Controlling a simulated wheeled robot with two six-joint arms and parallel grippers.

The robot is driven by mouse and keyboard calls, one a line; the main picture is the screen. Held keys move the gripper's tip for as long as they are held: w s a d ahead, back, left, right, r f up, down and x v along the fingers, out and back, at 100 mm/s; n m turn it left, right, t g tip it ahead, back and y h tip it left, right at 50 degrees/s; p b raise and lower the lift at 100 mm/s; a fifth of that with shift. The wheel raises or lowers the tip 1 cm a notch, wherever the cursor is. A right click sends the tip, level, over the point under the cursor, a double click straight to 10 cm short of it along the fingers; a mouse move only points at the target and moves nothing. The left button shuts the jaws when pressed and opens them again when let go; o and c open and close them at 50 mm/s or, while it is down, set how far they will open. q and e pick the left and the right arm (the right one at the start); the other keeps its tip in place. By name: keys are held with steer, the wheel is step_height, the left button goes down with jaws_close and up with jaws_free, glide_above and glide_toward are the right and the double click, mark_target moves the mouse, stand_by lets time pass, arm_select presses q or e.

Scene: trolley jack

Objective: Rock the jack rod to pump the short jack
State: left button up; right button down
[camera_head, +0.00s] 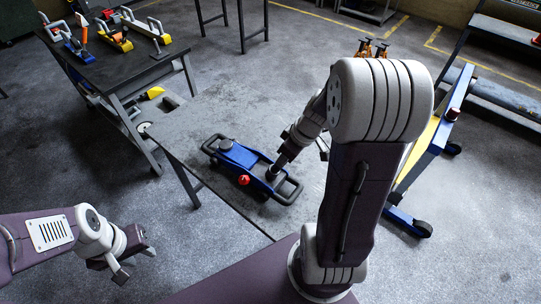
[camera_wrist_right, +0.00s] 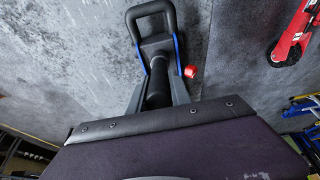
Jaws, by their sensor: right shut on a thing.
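The short blue jack (camera_head: 236,156) lies on the grey table, with a black looped handle (camera_head: 290,192) at its near right end and a red knob (camera_head: 243,180) on its side. The dark jack rod (camera_head: 283,162) rises from the jack at a tilt. My right gripper (camera_head: 304,140) is shut on the rod, partly hidden by my arm. In the right wrist view the rod (camera_wrist_right: 158,86) lies between the grey fingers, below the looped handle (camera_wrist_right: 150,20). My left gripper (camera_head: 136,262) is open and empty at lower left, away from the jack.
The grey table (camera_head: 215,105) is mostly bare around the jack. A dark bench (camera_head: 110,65) at upper left holds several coloured jacks. A blue and yellow frame (camera_head: 425,160) stands on the floor at right. Orange stands (camera_head: 372,48) are behind my right arm.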

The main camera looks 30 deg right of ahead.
steer(key=s+b, duration=0.1)
steer(key=b, duration=0.2)
steer(key=s+f+t+b, duration=0.1)
steer(key=b, duration=0.3)
steer(key=shift+s+d+f+t+y, duration=0.2)
steer(key=shift+d+t+y, duration=0.1)
steer(key=shift+d+y, duration=0.1)
steer(key=shift+r, duration=0.1)
